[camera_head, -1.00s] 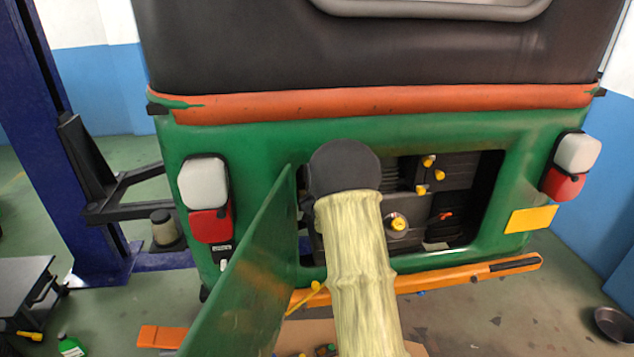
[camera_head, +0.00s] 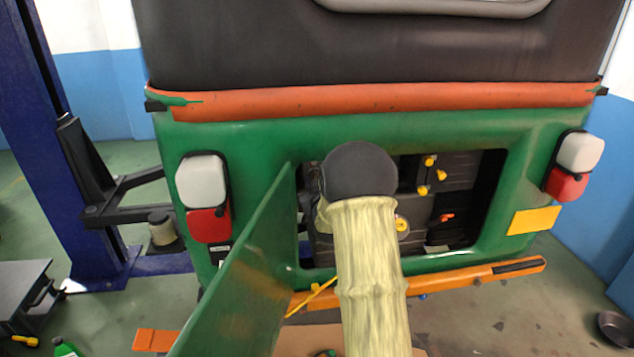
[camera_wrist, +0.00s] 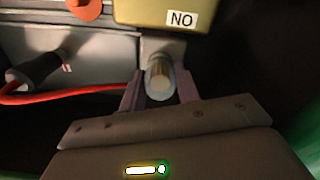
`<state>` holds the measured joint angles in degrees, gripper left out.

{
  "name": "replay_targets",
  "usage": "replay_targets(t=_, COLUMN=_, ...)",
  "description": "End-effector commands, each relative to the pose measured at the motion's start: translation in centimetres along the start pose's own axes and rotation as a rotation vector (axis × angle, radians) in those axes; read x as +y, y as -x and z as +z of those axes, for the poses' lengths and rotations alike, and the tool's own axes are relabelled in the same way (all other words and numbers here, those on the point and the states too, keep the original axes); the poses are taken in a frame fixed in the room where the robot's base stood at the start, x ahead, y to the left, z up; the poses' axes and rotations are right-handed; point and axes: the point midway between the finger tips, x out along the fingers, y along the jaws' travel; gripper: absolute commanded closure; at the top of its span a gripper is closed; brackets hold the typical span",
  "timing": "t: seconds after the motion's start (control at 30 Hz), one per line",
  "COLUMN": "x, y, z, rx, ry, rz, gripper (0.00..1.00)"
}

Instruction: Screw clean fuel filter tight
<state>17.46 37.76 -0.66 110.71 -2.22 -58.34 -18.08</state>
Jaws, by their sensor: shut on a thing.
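In the wrist view, a small cylindrical filter (camera_wrist: 160,75) with a clear, glassy body and a tan core sits between the two fingers of my gripper (camera_wrist: 160,90). My gripper is shut on it, one finger on each side. The filter's upper end is against a grey part below a gold box marked "NO". I cannot see the thread or how tight it is. In the head view, my sleeved arm reaches into the opening at the back of the green rickshaw (camera_head: 260,140); my fingers and the filter are hidden there.
The gold box (camera_wrist: 165,12) is close above the filter. A red cable (camera_wrist: 60,95) runs at left. The open green flap (camera_head: 235,270) stands left of my arm. Yellow knobs (camera_head: 429,161) show right of my wrist. An orange bumper bar (camera_head: 450,278) crosses below the opening.

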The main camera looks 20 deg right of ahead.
Motion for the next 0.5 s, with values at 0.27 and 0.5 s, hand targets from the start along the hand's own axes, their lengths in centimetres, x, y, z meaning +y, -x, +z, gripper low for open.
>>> replay_targets(t=0.27, x=0.19, y=-0.13, z=-0.19, rx=0.010, ry=-0.134, rz=0.005, gripper=0.88)
replay_targets(t=0.5, x=0.23, y=-0.18, z=-0.37, rx=0.011, ry=-0.267, rz=0.004, gripper=0.64)
